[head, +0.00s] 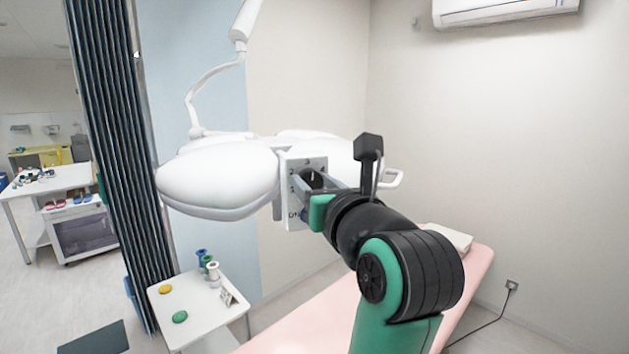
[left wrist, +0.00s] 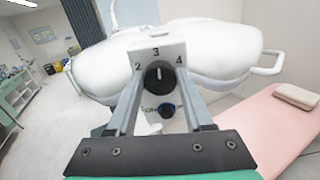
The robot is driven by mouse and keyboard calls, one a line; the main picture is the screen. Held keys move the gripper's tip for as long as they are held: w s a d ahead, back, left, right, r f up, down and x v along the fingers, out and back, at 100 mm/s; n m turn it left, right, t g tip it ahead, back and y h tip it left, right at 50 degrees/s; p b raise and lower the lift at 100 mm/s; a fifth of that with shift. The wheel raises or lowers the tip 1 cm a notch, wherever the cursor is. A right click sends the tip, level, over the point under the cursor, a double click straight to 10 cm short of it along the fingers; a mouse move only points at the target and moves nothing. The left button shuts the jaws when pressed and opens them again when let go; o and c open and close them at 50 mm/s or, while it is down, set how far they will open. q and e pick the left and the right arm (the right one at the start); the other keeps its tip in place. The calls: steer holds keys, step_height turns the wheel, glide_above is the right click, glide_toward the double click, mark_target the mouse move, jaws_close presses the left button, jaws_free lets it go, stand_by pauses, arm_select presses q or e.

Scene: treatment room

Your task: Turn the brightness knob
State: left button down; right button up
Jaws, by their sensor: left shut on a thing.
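The brightness knob (left wrist: 158,76) is a black dial with a white mark on a pale panel (left wrist: 141,52) of the white surgical lamp (left wrist: 215,48). The numbers 2, 3 and 4 show around it, and the mark points up, about at 3. In the head view the knob (head: 313,177) is partly hidden by my gripper. My left gripper (left wrist: 159,88) is shut on the knob, one finger on each side. A blue knob (left wrist: 166,111) sits lower on the panel, beside partly hidden lettering. My right gripper is not in view.
The lamp hangs from a white jointed arm (head: 211,72). A pink bed (head: 480,280) lies below it. A small white table (head: 200,325) with spools and yellow and green items stands at lower left, beside a dark curtain (head: 113,150).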

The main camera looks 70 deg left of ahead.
arm_select(q)
steer(key=m+p, duration=0.1)
steer(key=m, duration=0.1)
steer(key=m+p, duration=0.1)
steer(key=p, duration=0.1)
steer(key=shift+r+m, duration=0.2)
steer(key=shift+m, duration=0.2)
steer(key=m+p, duration=0.5)
steer(key=shift+w+p, duration=0.15)
steer(key=shift+p, duration=0.15)
steer(key=shift+f+m+p, duration=0.25)
steer(key=shift+m+p, duration=0.95)
steer(key=shift+c, duration=1.5)
jaws_free()
steer(key=shift+d+f, duration=0.1)
